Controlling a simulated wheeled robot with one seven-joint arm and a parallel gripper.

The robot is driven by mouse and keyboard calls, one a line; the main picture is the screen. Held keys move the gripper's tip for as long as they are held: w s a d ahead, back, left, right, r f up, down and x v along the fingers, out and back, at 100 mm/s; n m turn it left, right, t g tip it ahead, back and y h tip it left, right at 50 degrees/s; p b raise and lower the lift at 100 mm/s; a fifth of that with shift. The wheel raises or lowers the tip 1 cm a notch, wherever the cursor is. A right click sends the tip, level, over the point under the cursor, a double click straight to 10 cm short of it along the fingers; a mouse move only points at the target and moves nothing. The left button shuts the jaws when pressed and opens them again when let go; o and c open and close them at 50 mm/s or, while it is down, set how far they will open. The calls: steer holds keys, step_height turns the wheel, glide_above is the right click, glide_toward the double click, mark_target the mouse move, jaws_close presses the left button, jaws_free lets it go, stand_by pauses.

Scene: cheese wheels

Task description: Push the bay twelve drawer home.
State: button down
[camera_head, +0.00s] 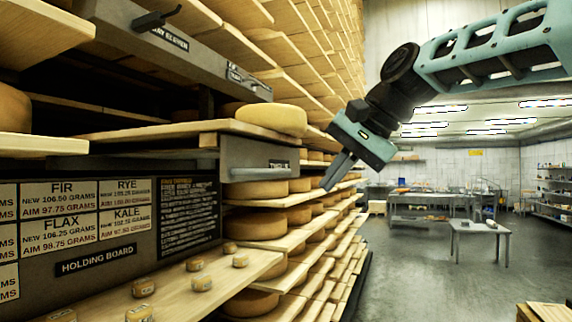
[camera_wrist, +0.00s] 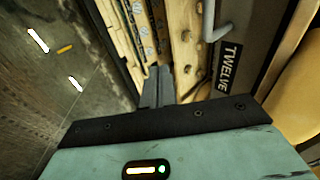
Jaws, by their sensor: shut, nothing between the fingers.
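The bay twelve drawer (camera_head: 240,153) shows as a grey front with a bar handle and a dark label, below a wooden board. It appears to stand out from the rack, but how far is hard to tell. In the wrist view the drawer front (camera_wrist: 252,35) is at the upper right, with its handle and the label "TWELVE" readable. My gripper (camera_head: 337,178) is shut and empty, to the right of the drawer front and apart from it in the head view. In the wrist view my gripper (camera_wrist: 157,85) points left of the label.
A cheese wheel (camera_head: 272,120) rests on the board above the drawer. Another grey drawer (camera_head: 175,45) with a handle is at upper left. A holding board (camera_head: 185,292) carries small cheeses. Shelves of wheels line the left. The aisle floor (camera_head: 440,280) is open, with tables farther back.

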steer(key=s+a+r+y, duration=0.2)
steer(key=s+a+r, duration=0.15)
steer(key=r, duration=0.45)
steer(key=shift+g, duration=0.3)
steer(key=x, duration=0.3)
steer(key=p+x, duration=0.1)
steer(key=x, duration=0.2)
steer(key=p+x, duration=0.1)
steer(key=x, duration=0.3)
steer(key=shift+w+r, duration=0.2)
steer(key=shift+w, duration=0.2)
steer(key=shift+a, duration=0.1)
